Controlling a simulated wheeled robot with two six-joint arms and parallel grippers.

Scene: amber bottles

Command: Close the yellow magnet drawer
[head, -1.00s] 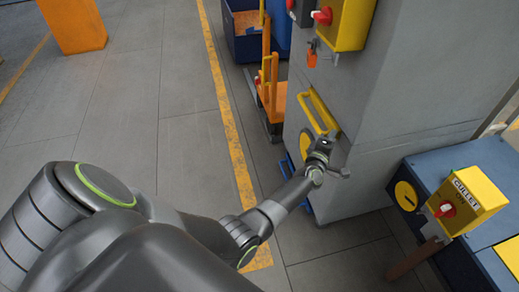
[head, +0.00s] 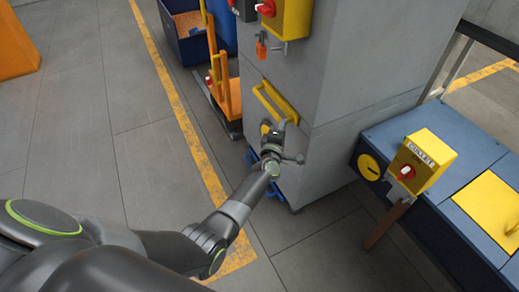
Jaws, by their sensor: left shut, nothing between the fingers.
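The yellow magnet drawer (head: 281,102) is set in the side of a grey cabinet, with a yellow bar handle (head: 264,101) along its front. Its front looks close to the cabinet face; I cannot tell whether a gap remains. My left gripper (head: 277,129) is shut and empty, just below the lower right end of the drawer. It hides part of a round yellow disc behind it. Whether the gripper touches the drawer is unclear. My right gripper is not in view.
A yellow box with a red knob (head: 270,8) is on the cabinet above. An orange cart (head: 226,85) and a blue bin (head: 190,40) stand behind. A blue bench (head: 385,130) with a yellow switch box (head: 421,162) is at right.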

